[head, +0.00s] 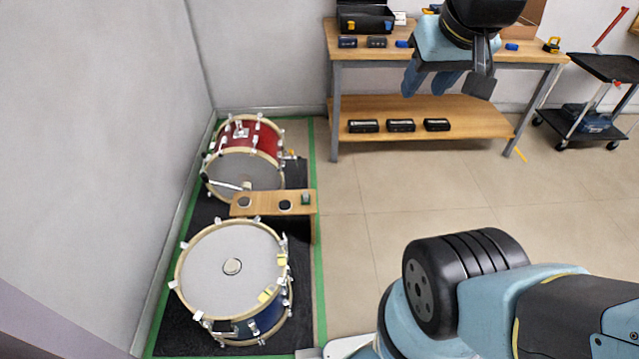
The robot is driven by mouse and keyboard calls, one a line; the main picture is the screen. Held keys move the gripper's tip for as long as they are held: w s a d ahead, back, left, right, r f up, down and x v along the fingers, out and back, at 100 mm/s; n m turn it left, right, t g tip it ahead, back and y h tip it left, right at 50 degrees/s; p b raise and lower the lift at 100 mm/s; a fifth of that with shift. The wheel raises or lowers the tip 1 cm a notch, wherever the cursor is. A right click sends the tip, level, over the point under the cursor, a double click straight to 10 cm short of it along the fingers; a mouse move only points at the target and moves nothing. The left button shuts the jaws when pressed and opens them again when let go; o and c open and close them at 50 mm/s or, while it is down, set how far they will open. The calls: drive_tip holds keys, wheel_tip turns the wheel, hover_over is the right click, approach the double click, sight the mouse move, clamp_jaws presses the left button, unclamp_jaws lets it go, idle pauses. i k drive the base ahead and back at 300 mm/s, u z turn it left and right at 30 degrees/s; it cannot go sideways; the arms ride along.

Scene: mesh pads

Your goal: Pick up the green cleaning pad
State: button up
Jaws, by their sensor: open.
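A small green pad (305,199) sits at the right end of a low wooden bench (265,203), between two drums. It is too small in the picture to make out its texture. A dark round pad (285,205) lies just left of it, and a greyish round pad (244,202) lies farther left on the same bench. My gripper (430,88) is at the upper right, in front of the workbench in the picture.
A red drum (254,138) stands behind the bench and a blue drum (230,262) in front, both on a dark mat (170,328) edged in green. A wooden workbench (352,103) stands at the back. A black cart (606,67) is far right. The middle floor is clear.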

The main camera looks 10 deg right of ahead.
sight(306, 198)
drive_tip(key=u, duration=0.9)
drive_tip(key=i, duration=0.1)
drive_tip(key=z, duration=2.95)
drive_tip(key=i, duration=1.85)
drive_tip(key=u, duration=2.9)
drive_tip(key=i, duration=0.25)
drive_tip(key=u, duration=0.3)
